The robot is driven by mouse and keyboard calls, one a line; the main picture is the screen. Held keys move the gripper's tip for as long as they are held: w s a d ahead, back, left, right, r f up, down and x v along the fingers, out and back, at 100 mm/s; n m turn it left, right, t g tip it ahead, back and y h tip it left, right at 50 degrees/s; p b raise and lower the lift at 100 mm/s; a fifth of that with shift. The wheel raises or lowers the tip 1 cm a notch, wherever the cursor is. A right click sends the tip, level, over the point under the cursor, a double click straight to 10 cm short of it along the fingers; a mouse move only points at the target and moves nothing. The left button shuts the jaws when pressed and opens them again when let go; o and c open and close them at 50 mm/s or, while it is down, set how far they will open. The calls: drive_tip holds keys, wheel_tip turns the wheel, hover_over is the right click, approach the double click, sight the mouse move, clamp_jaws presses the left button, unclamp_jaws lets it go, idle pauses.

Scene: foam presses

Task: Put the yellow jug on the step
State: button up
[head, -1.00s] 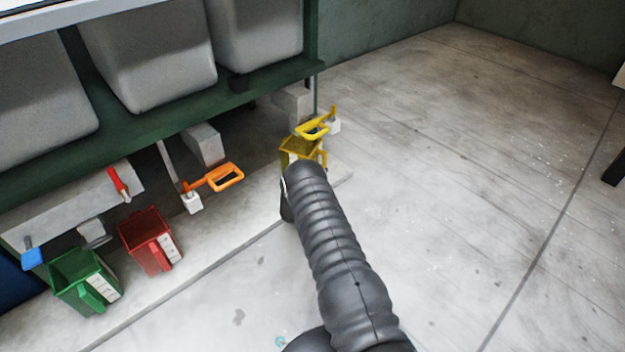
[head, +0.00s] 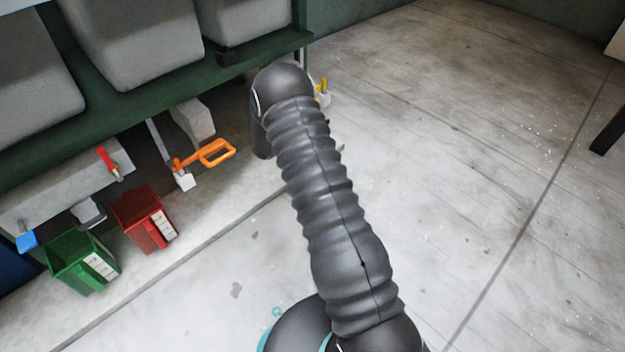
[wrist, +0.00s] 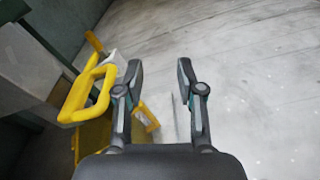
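My gripper (wrist: 160,85) is open in the wrist view, its two fingers apart. The yellow jug (wrist: 93,135) is at the lower left there, partly hidden by my gripper's body and left finger. Its yellow handle (wrist: 147,117) shows just right of the left finger, in the gap between the fingers; I cannot tell whether they touch. In the head view my arm hides the jug and my gripper. A low pale ledge (head: 215,225), which may be the step, runs along the front of the bench.
A yellow loop lever (wrist: 88,93) stands over the jug, close left of my gripper. An orange lever (head: 215,152), a red jug (head: 145,220) and a green jug (head: 80,265) are to the left. A green bench frame (head: 140,100) overhangs. The floor (head: 470,170) at right is clear.

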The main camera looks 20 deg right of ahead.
drive_tip(key=s+a+r+m+g+y, duration=0.25)
drive_tip(key=s+r+m, duration=0.25)
drive_tip(key=s+r, duration=0.5)
drive_tip(key=s+a+r+m+g+y, duration=0.25)
drive_tip(key=s+r+m, duration=0.35)
drive_tip(key=s+r, duration=0.5)
drive_tip(key=s+a+r+m+t+y, duration=0.2)
drive_tip(key=s+a+y, duration=0.3)
drive_tip(key=s+a, duration=0.3)
drive_tip(key=s+a+r+m+t+y, duration=0.2)
drive_tip(key=s+a+m+y, duration=0.3)
drive_tip(key=s, duration=1)
drive_tip(key=a+r, duration=0.1)
drive_tip(key=a, duration=0.2)
drive_tip(key=shift+s+a+m+t, duration=0.15)
drive_tip(key=shift+a+m+t, duration=0.1)
drive_tip(key=shift+m+t, duration=0.05)
